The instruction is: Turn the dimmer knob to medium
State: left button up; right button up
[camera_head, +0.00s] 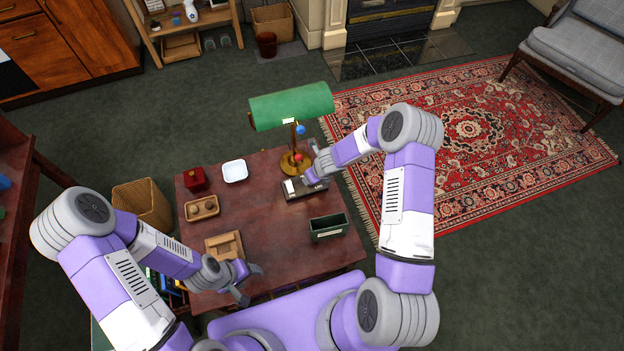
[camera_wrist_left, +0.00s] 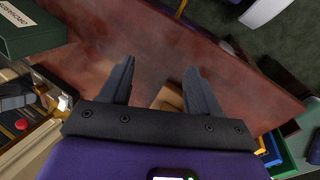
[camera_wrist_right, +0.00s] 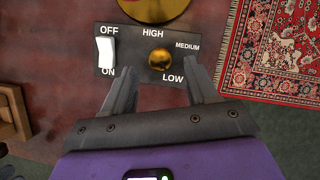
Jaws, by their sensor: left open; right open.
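The brass dimmer knob (camera_wrist_right: 159,59) sits on a dark control plate (camera_wrist_right: 133,72) marked HIGH, MEDIUM and LOW. I cannot tell which mark the knob points to. A white rocker switch (camera_wrist_right: 105,52) marked OFF and ON is left of it. My right gripper (camera_wrist_right: 160,85) is open, its fingertips toward the knob with one on either side below it; I cannot tell whether they touch. In the head view the plate (camera_head: 292,191) lies before the green-shaded lamp (camera_head: 290,107), partly hidden by my right gripper (camera_head: 314,174). My left gripper (camera_head: 248,284) is open and empty near the front edge.
The desk (camera_head: 270,245) also holds a red box (camera_head: 195,178), a white dish (camera_head: 234,171), a wooden tray (camera_head: 202,208), a wooden holder (camera_head: 223,246) and a dark green box (camera_head: 327,228). A wicker basket (camera_head: 143,203) stands left of the desk.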

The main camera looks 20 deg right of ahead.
pick_arm(q)
jog(key=shift+f+b, duration=0.3)
jog(key=shift+f, duration=0.1)
pick_arm(e)
jog(key=shift+x, duration=1.85)
